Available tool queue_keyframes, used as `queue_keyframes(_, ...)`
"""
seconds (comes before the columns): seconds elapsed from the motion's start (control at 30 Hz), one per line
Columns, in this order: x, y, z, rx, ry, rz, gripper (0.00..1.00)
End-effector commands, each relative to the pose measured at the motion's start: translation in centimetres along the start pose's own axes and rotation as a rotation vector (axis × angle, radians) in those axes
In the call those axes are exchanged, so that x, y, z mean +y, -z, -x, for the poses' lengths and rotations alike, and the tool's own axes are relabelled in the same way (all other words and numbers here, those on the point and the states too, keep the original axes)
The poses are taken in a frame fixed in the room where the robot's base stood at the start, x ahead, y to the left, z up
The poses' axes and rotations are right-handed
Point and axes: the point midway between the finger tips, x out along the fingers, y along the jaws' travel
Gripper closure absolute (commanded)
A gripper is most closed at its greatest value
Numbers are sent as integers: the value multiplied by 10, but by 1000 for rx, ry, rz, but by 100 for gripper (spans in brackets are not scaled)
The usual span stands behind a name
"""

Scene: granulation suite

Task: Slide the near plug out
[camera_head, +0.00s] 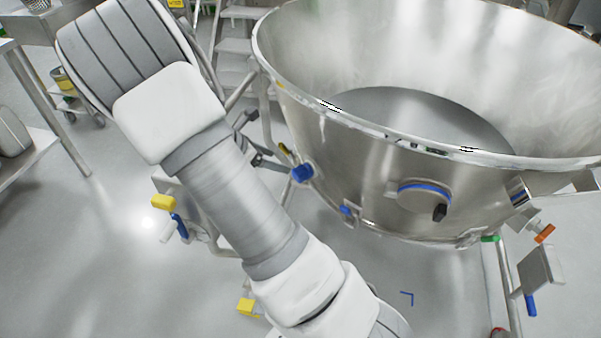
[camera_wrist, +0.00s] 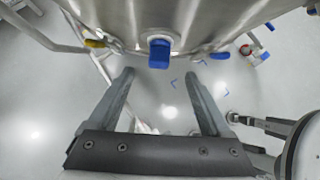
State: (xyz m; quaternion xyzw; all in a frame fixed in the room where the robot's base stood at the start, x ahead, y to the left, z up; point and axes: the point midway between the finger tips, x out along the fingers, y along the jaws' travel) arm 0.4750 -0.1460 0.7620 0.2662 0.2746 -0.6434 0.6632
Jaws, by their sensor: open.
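A blue plug (camera_head: 303,173) sticks out of the lower wall of the large steel bowl (camera_head: 330,150), at its left side. What looks like the same plug (camera_wrist: 159,53) shows at the top middle of the wrist view, seated in a round metal fitting. My gripper (camera_wrist: 160,76) is open and empty. Its two fingers point towards the bowl, one to each side of the plug's line, with the tips short of the plug. A smaller blue piece (camera_head: 346,210) sits lower on the bowl, to the right.
A round port (camera_head: 424,192) with a blue ring and black knob is on the bowl's front. A yellow handle (camera_wrist: 95,43) is left of the plug. Frame legs, a yellow-topped valve (camera_head: 163,202) and an orange-handled fitting (camera_head: 544,233) stand around the bowl. The floor below is open.

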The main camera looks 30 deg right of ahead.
Motion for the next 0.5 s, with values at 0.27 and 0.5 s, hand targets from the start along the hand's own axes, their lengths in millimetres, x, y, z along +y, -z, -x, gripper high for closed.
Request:
queue_keyframes(0.27,-1,3,-66,-2,4,0,18)
queue_keyframes(0.5,-1,2,-107,0,2,-2,18)
